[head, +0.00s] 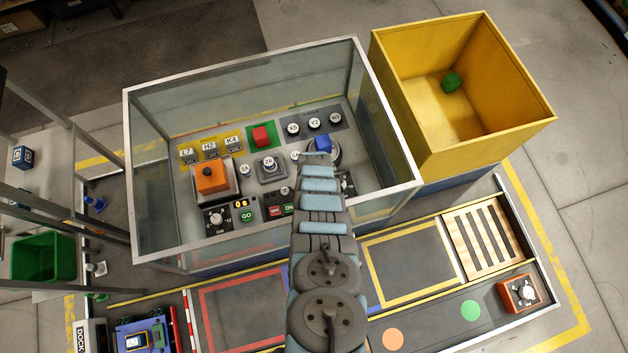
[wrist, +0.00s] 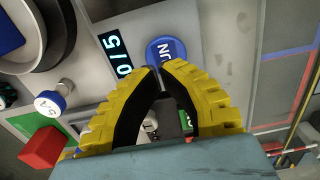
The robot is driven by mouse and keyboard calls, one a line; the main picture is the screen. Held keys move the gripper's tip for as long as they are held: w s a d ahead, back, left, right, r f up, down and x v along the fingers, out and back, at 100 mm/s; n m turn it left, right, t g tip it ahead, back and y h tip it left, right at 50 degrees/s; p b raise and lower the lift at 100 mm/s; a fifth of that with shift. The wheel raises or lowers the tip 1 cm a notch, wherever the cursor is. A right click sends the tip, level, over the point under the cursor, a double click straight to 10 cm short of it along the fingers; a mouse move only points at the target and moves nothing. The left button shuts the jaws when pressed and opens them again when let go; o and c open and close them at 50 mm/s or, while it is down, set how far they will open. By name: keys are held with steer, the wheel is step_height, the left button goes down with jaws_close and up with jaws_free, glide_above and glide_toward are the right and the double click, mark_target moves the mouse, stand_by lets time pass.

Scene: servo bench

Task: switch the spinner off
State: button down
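The spinner looks to be the round grey disc (head: 336,154) in the head view, with a blue cube (head: 323,144) on or over it, partly hidden by my arm. In the wrist view a round dark-rimmed thing (wrist: 36,50) at the upper left may be its edge. A blue round button (wrist: 166,48) with white letters, seemingly ending in "UN", lies just beyond my fingertips. A lit counter (wrist: 118,52) reading 0/5 is beside it. My gripper (wrist: 161,67) has its yellow fingertips almost together, with a thin gap and nothing clearly held. Contact with the button cannot be told.
Glass walls with a pale rim (head: 245,65) enclose the bench. Inside are a red block (head: 262,136), an orange block (head: 211,178), a red OFF button (head: 275,211), a green ON button (head: 289,208) and several white buttons. A yellow bin (head: 520,118) stands right.

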step_height(320, 180, up, 5)
steer(key=p, duration=0.3)
steer(key=shift+f, duration=0.1)
steer(key=shift+r+p, duration=0.85)
steer(key=shift+r, duration=1.75)
steer(key=shift+r, duration=0.1)
